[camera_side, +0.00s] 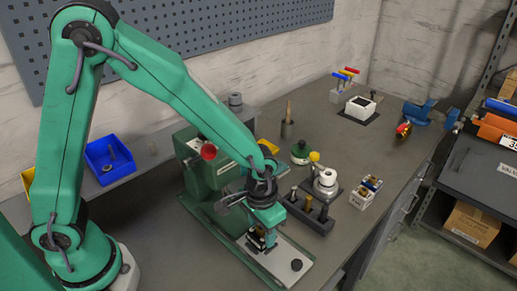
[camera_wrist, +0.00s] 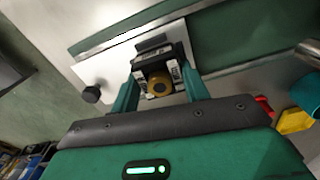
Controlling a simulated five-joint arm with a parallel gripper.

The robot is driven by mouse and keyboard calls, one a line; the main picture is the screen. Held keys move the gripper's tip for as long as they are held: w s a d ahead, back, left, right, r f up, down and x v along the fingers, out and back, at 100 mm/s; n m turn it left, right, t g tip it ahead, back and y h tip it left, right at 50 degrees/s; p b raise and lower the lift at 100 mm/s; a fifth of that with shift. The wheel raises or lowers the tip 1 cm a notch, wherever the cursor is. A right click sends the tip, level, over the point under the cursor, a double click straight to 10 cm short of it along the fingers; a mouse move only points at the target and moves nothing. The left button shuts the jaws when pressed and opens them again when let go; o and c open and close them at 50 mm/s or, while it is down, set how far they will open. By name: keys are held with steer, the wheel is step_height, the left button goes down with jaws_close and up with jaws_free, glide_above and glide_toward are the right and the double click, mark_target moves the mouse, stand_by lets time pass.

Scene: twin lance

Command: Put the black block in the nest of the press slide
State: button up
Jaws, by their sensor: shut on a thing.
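The black block (camera_wrist: 157,68), with a round brass piece (camera_wrist: 160,84) on its near face, is between the two teal fingers of my gripper (camera_wrist: 161,80) in the wrist view. My gripper is shut on it. In the side view my gripper (camera_side: 262,232) points down over the pale plate of the press slide (camera_side: 285,256), and the block shows small and dark between the fingers. The slide plate (camera_wrist: 98,68) also shows behind the block in the wrist view, with a black knob (camera_wrist: 91,94). The nest is mostly hidden; I cannot tell whether the block touches it.
The green press (camera_side: 205,165) with a red knob (camera_side: 208,151) stands just left of my gripper. A dark rack with posts (camera_side: 308,213) stands close on the right. A white two-part box (camera_side: 366,192) is farther right. A blue bin (camera_side: 109,159) lies at left.

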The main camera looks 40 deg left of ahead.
steer(key=shift+f, duration=0.1)
steer(key=o, duration=1.1)
steer(key=shift+o, duration=0.2)
step_height(320, 180, up, 12)
steer(key=shift+s, duration=0.15)
